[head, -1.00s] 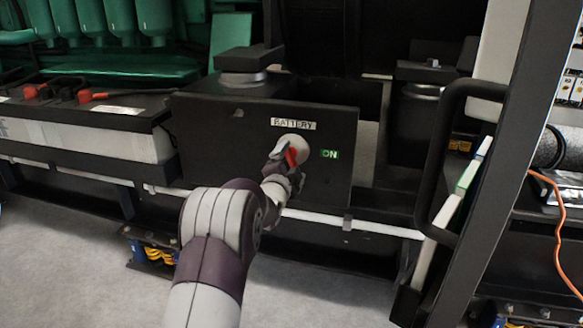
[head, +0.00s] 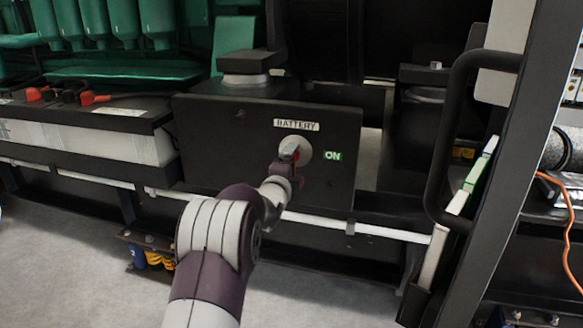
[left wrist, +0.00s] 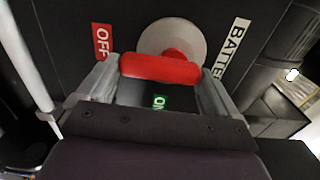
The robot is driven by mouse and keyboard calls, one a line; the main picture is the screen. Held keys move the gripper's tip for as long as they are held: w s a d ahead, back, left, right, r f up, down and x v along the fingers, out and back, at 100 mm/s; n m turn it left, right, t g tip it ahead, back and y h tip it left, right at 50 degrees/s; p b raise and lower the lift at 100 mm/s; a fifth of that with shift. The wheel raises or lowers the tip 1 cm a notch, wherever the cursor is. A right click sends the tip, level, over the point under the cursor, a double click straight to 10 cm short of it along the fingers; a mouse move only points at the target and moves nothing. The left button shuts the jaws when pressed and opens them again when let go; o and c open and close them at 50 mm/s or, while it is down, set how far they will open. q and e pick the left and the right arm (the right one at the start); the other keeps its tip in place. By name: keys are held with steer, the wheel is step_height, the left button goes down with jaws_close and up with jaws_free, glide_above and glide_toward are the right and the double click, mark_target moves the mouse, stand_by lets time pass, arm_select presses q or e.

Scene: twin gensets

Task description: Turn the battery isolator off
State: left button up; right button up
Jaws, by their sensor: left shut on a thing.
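The battery isolator's red handle (left wrist: 160,68) stands out from a round pale disc (head: 303,146) on a black panel (head: 225,140). My left gripper (left wrist: 158,82) is shut on the red handle, one finger at each end of it in the left wrist view. In the head view this gripper (head: 286,162) covers most of the handle. A green ON label (head: 333,156) is right of the disc, and a BATTERY label (head: 296,125) is above it. A red OFF label (left wrist: 101,42) shows in the left wrist view; in the head view it is hidden. My right gripper is out of view.
A battery (head: 85,135) with red and black terminals stands to the left. A black grab handle (head: 446,140) and a dark post (head: 500,170) rise to the right. An orange cable (head: 568,215) hangs at far right. Grey floor lies open in front.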

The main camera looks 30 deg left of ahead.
arm_select(q)
steer(key=shift+r, duration=0.25)
steer(key=o, duration=0.7)
steer(key=p+v, duration=0.4)
steer(key=v, duration=0.8)
steer(key=shift+s+f+p, duration=0.2)
steer(key=shift+s+p, duration=0.15)
steer(key=shift+s, duration=0.05)
